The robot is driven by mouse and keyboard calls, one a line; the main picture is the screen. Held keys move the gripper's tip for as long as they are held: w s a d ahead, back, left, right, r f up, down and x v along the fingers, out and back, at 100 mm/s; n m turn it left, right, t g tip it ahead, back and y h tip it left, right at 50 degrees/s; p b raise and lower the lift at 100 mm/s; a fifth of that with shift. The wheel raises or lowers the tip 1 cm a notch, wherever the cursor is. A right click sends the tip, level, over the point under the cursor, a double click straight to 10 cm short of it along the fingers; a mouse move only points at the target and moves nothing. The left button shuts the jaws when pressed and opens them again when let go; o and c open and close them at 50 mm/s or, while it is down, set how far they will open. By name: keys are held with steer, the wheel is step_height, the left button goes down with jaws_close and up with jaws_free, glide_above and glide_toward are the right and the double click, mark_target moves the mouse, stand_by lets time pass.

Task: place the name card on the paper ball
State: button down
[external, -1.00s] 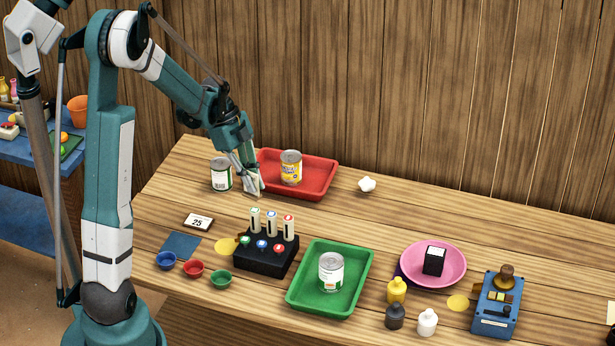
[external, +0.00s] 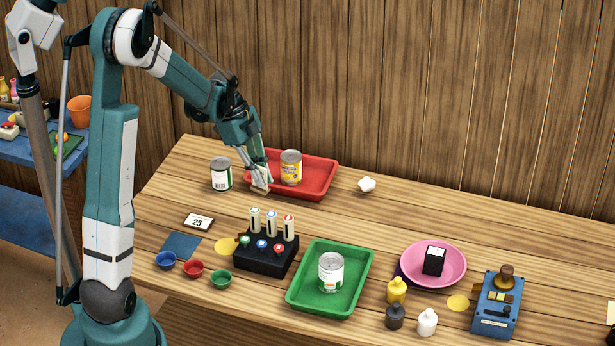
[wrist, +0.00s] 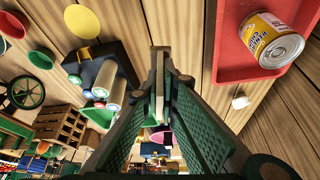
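The paper ball (external: 367,184) is a small crumpled white lump on bare wood, right of the red tray; it also shows at the right of the wrist view (wrist: 240,102). My gripper (external: 261,186) is over the near left part of the red tray, left of the ball and apart from it. In the wrist view its fingers (wrist: 160,85) close on a thin, pale piece seen edge-on, which looks like the name card (wrist: 160,88). The card's face is hidden. A separate card marked 25 (external: 198,222) lies on the table.
The red tray (external: 325,180) holds a yellow can (external: 291,167). Another can (external: 221,174) stands left of my gripper. A black holder with upright tubes (external: 262,262) and a green tray (external: 300,300) are nearer. Wood around the ball is clear.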

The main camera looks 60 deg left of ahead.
steer(key=w+r+n+p, duration=0.1)
steer(key=w+r+p, duration=0.15)
steer(key=w, duration=1.45)
step_height(320, 180, up, 2)
steer(key=n+p, duration=0.1)
steer(key=p, duration=0.1)
glide_above(367, 180)
steer(key=shift+r+t, duration=0.15)
steer(key=shift+t, duration=0.25)
steer(key=shift+f+b, duration=0.3)
steer(key=shift+f, duration=2.85)
steer(key=shift+f, duration=1.85)
steer(key=shift+f, duration=0.1)
